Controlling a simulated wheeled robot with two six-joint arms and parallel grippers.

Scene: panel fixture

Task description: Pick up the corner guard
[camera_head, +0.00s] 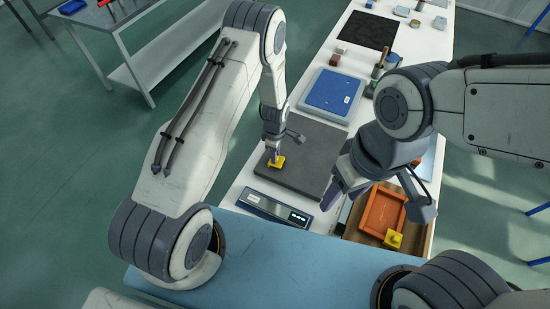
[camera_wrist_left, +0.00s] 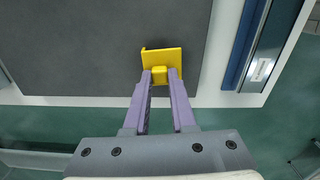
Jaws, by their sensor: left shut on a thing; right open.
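The yellow corner guard (camera_head: 277,163) is at the left edge of the dark grey mat (camera_head: 300,158) in the head view. In the left wrist view the corner guard (camera_wrist_left: 161,62) shows a flat plate with a small block between my fingers. My left gripper (camera_head: 273,154) is shut on that block; its purple fingertips (camera_wrist_left: 160,76) press it from both sides. I cannot tell if the guard touches the mat. My right gripper (camera_head: 343,194) is open, above the mat's right side and the wooden tray; its arm hides part of the table.
An orange bin (camera_head: 383,211) sits in a wooden tray, with another yellow piece (camera_head: 393,239) at its corner. A device with a lit display (camera_head: 276,208) lies in front of the mat. A blue panel (camera_head: 332,92) and small parts lie farther back.

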